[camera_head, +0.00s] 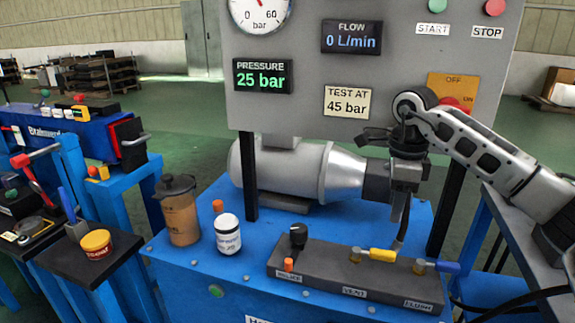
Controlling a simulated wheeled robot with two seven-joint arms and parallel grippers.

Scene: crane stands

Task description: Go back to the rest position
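My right arm comes in from the right, with its gripper (401,205) pointing down over the blue bench (200,268). The gripper hangs in front of the dark end of the silver pump (300,172), above the dark valve block. Its fingers are small and dark here, so I cannot tell whether they are open or shut. No held object shows in them. My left gripper is not in view.
A grey panel (300,60) reads 25 bar. A brown jug (178,212) and white bottle (228,236) stand left. A cable runs below my arm.

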